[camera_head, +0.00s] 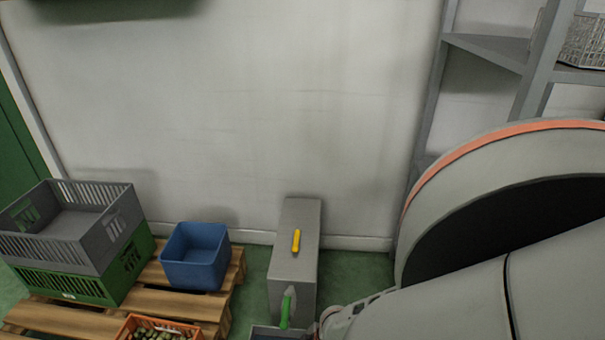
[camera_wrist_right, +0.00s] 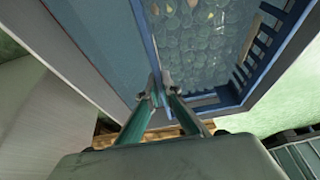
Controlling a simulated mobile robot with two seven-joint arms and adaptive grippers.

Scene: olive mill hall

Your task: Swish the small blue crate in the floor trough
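The small blue crate fills much of the right wrist view; its slatted wall and rim (camera_wrist_right: 281,50) show at right, and many rounded greenish-grey pieces lie inside. My right gripper (camera_wrist_right: 163,84) has its two fingers close together on the near edge of the crate, one on each side of the blue rim. Left of the crate is a flat blue-grey surface (camera_wrist_right: 95,40) with a pale edge; I cannot tell whether it is the trough. In the head view my right arm covers the lower right and its fingers are not seen. My left gripper is in neither view.
At left, a pallet (camera_head: 70,318) holds a grey crate (camera_head: 95,255) on a green crate (camera_head: 125,268), a blue tub (camera_head: 195,257) and an orange crate (camera_head: 128,325). A grey box (camera_head: 292,262) with a yellow-handled item (camera_head: 296,240) stands by the wall. Shelving (camera_head: 490,52) is at right.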

